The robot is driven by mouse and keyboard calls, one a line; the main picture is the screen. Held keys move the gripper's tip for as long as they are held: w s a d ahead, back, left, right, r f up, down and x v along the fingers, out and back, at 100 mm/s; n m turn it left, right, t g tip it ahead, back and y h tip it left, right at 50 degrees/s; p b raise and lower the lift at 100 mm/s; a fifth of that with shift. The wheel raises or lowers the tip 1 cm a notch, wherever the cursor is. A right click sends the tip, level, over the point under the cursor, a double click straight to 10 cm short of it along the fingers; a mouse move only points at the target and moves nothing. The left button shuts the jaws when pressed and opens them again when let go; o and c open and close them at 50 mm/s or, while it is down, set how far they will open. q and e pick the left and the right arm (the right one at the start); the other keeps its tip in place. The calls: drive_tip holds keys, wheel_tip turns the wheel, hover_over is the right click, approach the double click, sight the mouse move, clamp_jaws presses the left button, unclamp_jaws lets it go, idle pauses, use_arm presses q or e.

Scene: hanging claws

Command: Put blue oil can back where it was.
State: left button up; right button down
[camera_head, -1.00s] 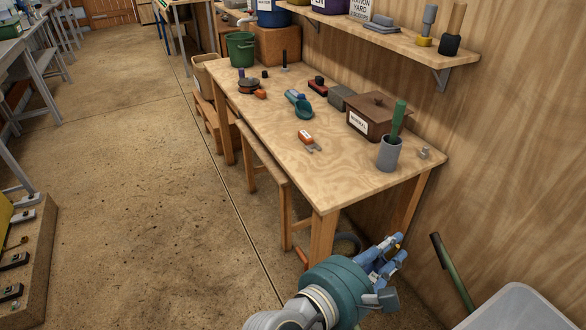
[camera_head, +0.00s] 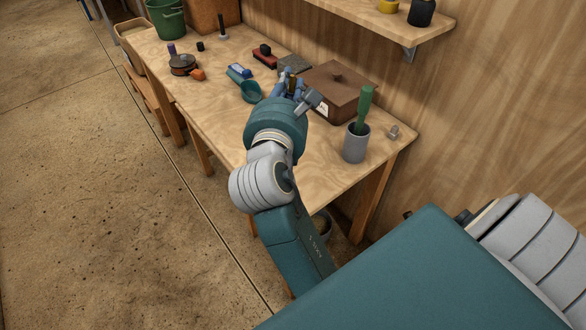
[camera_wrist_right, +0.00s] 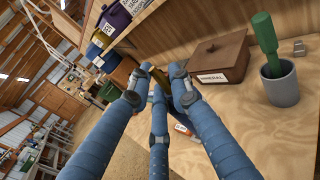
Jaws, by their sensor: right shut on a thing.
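My right gripper (camera_head: 289,84) is over the workbench, between the teal scoop and the brown lidded box. It also shows in the right wrist view (camera_wrist_right: 160,80), its blue fingers closed on a small yellow-brown thing (camera_wrist_right: 155,90). The fingers hide most of that thing, so I cannot tell whether it is part of the blue oil can. No blue oil can shows clearly elsewhere. A small blue item (camera_head: 239,71) lies by the teal scoop (camera_head: 251,91); I cannot tell what it is. My left gripper is not in view.
The workbench (camera_head: 310,150) holds the brown box (camera_head: 340,92), a grey cup with a green-handled tool (camera_head: 356,142) and a pan-like item (camera_head: 183,65). An orange tool (camera_wrist_right: 183,130) lies under the fingers. A shelf (camera_head: 385,18) overhangs the back.

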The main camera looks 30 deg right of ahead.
drive_tip(key=f, duration=0.2)
drive_tip(key=shift+w+d+f+b, duration=0.2)
drive_tip(key=shift+d+f+b, duration=0.1)
drive_tip(key=shift+d+b, duration=0.1)
wheel_tip(320, 180, down, 9)
drive_tip(key=shift+f+b, duration=0.1)
drive_tip(key=shift+b, duration=0.9)
wheel_tip(320, 180, down, 8)
drive_tip(key=b, duration=0.1)
drive_tip(key=shift+b, duration=0.3)
drive_tip(key=c, duration=1.6)
unclamp_jaws()
drive_tip(key=shift+f, duration=0.1)
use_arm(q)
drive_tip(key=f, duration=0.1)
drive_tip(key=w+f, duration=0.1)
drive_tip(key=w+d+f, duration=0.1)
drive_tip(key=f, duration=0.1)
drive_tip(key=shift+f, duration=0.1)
